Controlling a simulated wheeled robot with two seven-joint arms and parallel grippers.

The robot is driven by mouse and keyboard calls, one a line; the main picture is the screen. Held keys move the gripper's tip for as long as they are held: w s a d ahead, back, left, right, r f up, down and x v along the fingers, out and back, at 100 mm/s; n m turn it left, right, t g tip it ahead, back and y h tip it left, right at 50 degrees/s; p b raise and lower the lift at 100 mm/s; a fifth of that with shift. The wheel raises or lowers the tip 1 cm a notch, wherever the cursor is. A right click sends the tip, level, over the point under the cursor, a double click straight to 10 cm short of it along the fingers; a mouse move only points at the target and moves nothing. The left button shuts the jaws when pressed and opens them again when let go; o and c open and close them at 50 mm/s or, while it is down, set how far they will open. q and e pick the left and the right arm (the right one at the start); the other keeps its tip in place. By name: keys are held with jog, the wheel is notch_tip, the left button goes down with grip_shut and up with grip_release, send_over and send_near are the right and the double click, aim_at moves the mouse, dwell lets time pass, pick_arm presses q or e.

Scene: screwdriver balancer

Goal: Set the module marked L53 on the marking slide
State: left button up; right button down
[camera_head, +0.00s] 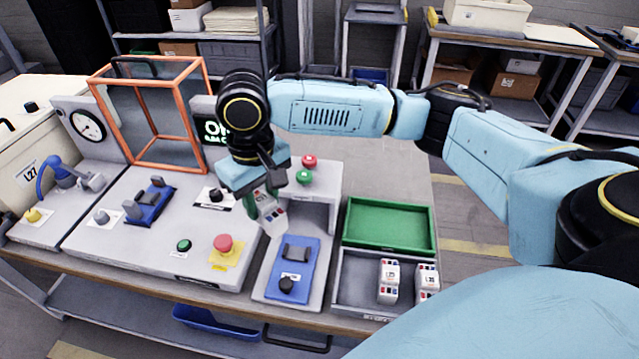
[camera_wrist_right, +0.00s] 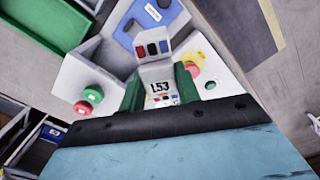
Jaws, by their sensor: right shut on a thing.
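My right gripper (camera_head: 258,195) is shut on a white module (camera_head: 271,218), held tilted in the air above the grey bench unit. In the right wrist view the module (camera_wrist_right: 160,88) reads L53 and sits between the green fingers of my right gripper (camera_wrist_right: 158,92). A blue plate (camera_head: 302,256) with a grey block and a black knob lies just below and to the right of the module, with a visible gap. Another blue fixture (camera_head: 152,207) with grey jaws sits farther left. I cannot read which one is labelled as the marking slide. My left gripper is not in view.
A grey tray (camera_head: 352,285) at the right holds two white modules (camera_head: 389,281). An empty green tray (camera_head: 388,226) lies behind it. A red stop button (camera_head: 222,243), red and green buttons (camera_head: 309,162), and an orange-framed enclosure (camera_head: 136,118) stand around the arm.

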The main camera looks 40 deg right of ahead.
jog(key=n, duration=0.1)
jog(key=f+n, duration=0.1)
jog(key=n, duration=0.1)
jog(key=shift+s+d+f, duration=0.1)
jog(key=shift+d+f, duration=0.1)
jog(key=shift+d, duration=0.2)
jog(key=d+f+n+b, duration=0.1)
jog(key=f+n, duration=0.3)
jog(key=n, duration=0.3)
jog(key=s+d+f+n+b, duration=0.1)
jog(key=f+n, duration=0.2)
jog(key=n, duration=0.4)
jog(key=d+f+n+b, duration=0.1)
jog(key=d+f+n, duration=0.1)
jog(key=f+n, duration=0.2)
jog(key=shift+s+d+f+n, duration=0.1)
jog(key=shift+f+n, duration=0.1)
jog(key=shift+n, duration=0.7)
jog(key=shift+s+f+n, duration=0.1)
jog(key=shift+f+n, duration=0.05)
jog(key=shift+n, duration=0.75)
jog(key=shift+p, duration=0.45)
jog(key=shift+f, duration=0.35)
jog(key=shift+w+f, duration=0.1)
jog(key=shift+f, duration=0.3)
jog(key=shift+w+p, duration=0.1)
jog(key=shift+p, duration=0.7)
